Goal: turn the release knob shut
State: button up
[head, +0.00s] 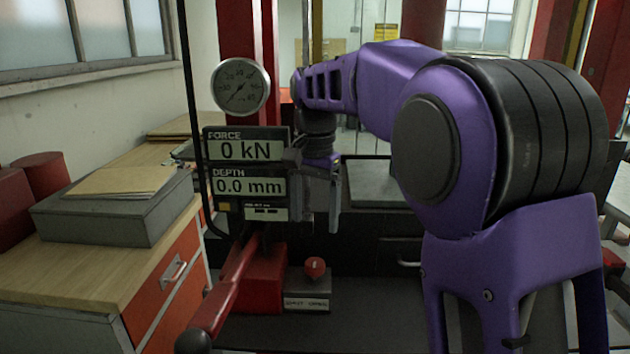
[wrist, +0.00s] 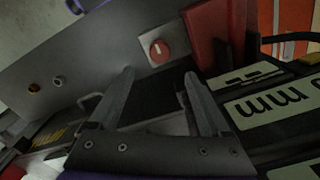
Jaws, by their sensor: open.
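The red release knob (head: 315,267) sits on a small grey block with a white label, low in front of the press. In the wrist view the knob (wrist: 159,50) is a red disc with a pale mark, just beyond the fingertips and between their lines. My gripper (wrist: 159,76) is open with nothing between its fingers. In the head view my gripper (head: 333,215) hangs above the knob, apart from it, and is partly hidden by the display panel.
The display panel (head: 247,170) reads 0 kN and 0.0 mm, close beside my gripper. A round gauge (head: 241,87) is above it. A red pump lever (head: 228,293) slopes toward the front, left of the knob. A wooden bench (head: 90,275) with a grey box stands left.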

notch_tip(320, 180, up, 7)
dwell(0.3)
